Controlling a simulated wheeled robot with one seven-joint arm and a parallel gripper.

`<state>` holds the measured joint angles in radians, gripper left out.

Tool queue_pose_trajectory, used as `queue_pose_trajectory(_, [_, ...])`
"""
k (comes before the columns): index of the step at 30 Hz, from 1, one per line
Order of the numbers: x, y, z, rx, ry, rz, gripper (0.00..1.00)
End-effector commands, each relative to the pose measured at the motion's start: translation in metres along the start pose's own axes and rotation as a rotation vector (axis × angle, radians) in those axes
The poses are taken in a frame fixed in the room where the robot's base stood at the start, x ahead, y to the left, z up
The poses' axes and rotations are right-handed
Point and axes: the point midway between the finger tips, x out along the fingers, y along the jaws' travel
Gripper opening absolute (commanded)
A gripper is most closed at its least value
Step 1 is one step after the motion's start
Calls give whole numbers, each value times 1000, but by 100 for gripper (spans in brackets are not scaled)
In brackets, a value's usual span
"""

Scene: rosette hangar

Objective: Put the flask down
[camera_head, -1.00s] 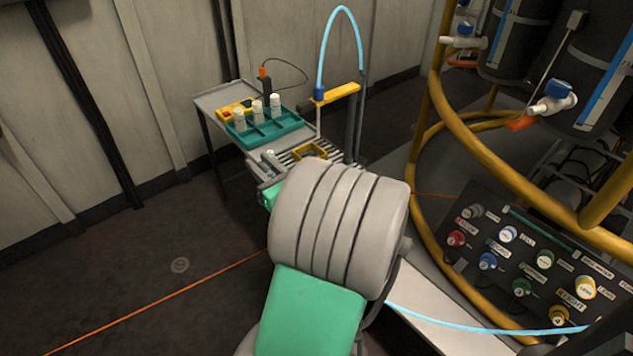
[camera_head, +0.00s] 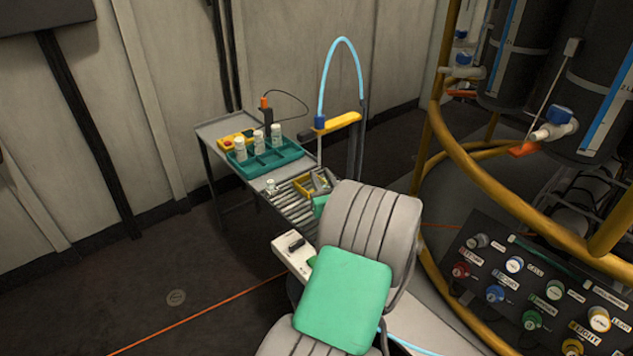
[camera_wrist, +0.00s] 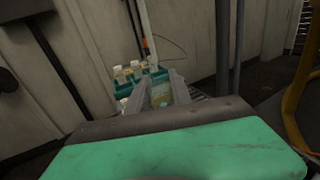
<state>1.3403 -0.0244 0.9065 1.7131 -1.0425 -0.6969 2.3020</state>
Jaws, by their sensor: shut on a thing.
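My gripper (camera_head: 324,182) is over the roller rack (camera_head: 290,205), close to a yellow frame (camera_head: 303,186); my arm hides part of it. In the wrist view my gripper (camera_wrist: 162,88) is shut on a pale, see-through thing with a yellowish tint, which I take for the flask (camera_wrist: 161,96). The flask cannot be made out in the head view. Whether its base touches anything below is hidden.
A green tray (camera_head: 262,166) with several white-capped bottles stands left of my gripper on a grey table. A small bottle (camera_head: 270,186) stands apart at the rack's left edge. A blue hose (camera_head: 338,50) arches behind; a yellow rail (camera_head: 436,110) and dark button panel (camera_head: 530,275) lie right.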

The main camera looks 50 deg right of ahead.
Motion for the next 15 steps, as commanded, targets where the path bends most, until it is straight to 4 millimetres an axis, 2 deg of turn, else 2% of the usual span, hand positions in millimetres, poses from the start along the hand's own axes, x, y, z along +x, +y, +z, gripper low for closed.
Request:
queue_pose_trajectory(3, [27, 2, -1, -2, -1, 5, 0])
queue_pose_trajectory(6, [41, 1, -1, 0, 0, 3, 0])
queue_pose_trajectory(8, [45, 1, -3, -1, 0, 2, 0])
queue_pose_trajectory(13, [45, 0, -32, 3, 2, 0, 0])
queue_pose_trajectory(15, [46, 0, -38, 1, 0, 0, 0])
